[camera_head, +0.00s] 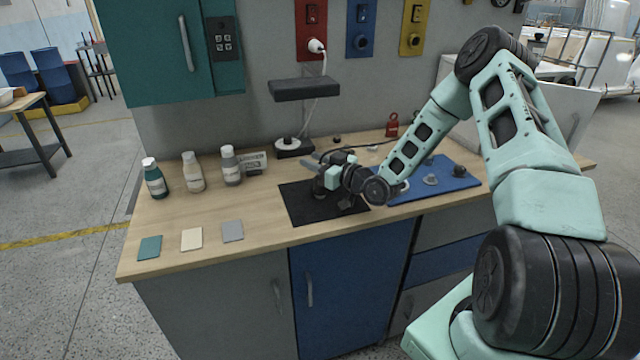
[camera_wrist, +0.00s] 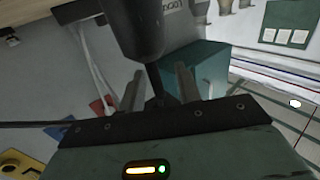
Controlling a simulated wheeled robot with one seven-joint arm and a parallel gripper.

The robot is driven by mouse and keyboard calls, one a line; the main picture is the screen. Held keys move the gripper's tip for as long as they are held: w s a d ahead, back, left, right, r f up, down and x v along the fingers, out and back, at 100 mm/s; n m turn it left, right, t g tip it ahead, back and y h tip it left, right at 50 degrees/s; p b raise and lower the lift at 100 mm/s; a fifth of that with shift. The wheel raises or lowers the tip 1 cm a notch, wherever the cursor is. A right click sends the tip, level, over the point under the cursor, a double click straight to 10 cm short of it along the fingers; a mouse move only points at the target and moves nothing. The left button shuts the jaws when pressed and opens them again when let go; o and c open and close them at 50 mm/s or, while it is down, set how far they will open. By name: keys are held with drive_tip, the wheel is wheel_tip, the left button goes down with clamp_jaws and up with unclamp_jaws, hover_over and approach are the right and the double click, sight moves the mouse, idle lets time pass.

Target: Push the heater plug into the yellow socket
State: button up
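The yellow socket panel (camera_head: 414,26) is on the back wall, right of the blue and red ones; its round socket faces out and is empty. It shows at the lower left of the wrist view (camera_wrist: 14,163). My gripper (camera_head: 314,160) is low over the black mat. In the wrist view, its two fingers (camera_wrist: 157,80) stand apart, with a dark rounded body and thin stem (camera_wrist: 138,28) in front of and between them. Gaps show on both sides of the stem. A dark cable (camera_wrist: 35,124) runs left from behind the palm. I cannot tell for sure whether the dark body is the heater plug.
A white plug (camera_head: 316,46) sits in the red socket panel. A dark shelf (camera_head: 304,89) juts from the wall above the bench. Several bottles (camera_head: 193,172) stand left of the black mat (camera_head: 296,204); a blue mat (camera_head: 458,184) with small parts lies right.

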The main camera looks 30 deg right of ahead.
clamp_jaws()
drive_tip(key=shift+r, duration=0.1)
